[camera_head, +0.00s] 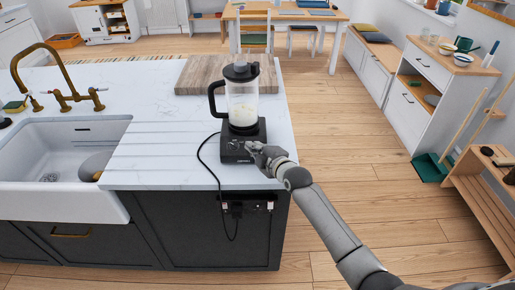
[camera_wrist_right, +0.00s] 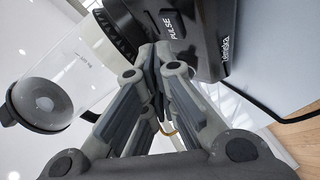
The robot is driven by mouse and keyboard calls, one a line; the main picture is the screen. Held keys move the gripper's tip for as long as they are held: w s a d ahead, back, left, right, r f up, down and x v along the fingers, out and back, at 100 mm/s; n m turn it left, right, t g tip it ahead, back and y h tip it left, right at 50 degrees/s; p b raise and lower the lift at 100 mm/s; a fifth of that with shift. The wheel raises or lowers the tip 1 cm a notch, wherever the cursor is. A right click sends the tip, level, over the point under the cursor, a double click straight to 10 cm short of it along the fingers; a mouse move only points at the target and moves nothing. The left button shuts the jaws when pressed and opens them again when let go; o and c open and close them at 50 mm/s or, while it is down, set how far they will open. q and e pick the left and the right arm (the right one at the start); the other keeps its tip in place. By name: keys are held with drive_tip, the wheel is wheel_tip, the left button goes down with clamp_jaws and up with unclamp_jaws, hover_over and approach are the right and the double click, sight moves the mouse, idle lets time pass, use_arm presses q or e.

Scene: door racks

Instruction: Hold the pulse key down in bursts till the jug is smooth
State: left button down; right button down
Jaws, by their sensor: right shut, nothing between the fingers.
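The blender has a black base (camera_head: 236,150) and stands near the front right corner of the white counter. Its clear jug (camera_head: 243,106) sits upright on the base with a black lid and handle, and holds a whitish content low down. The jug (camera_wrist_right: 75,70) also shows in the right wrist view. The pulse key's label, PULSE (camera_wrist_right: 173,34), is on the base front there. My right gripper (camera_head: 254,150) is shut and empty, fingertips at the base front; the right wrist view (camera_wrist_right: 157,62) shows them beside the label. Whether they touch or press the key is hidden. My left gripper is out of view.
A wooden board (camera_head: 212,75) lies behind the blender. A black cord (camera_head: 209,165) runs to a socket (camera_head: 248,204) on the island's front. The sink (camera_head: 60,155) is at left, with a brass tap (camera_head: 62,96). Open wooden floor lies to the right.

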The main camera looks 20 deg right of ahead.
idle(0.5)
drive_tip(key=shift+w+f+b, duration=0.3)
drive_tip(key=shift+f+b, duration=0.1)
drive_tip(key=shift+b, duration=0.05)
drive_tip(key=shift+w+d+f+b, duration=0.15)
drive_tip(key=shift+f+b, duration=0.1)
drive_tip(key=shift+b, duration=0.15)
idle(0.5)
idle(4.3)
drive_tip(key=shift+s+r+p, duration=0.3)
drive_tip(key=shift+r+p, duration=0.3)
drive_tip(key=shift+p, duration=0.3)
drive_tip(key=shift+s, duration=0.15)
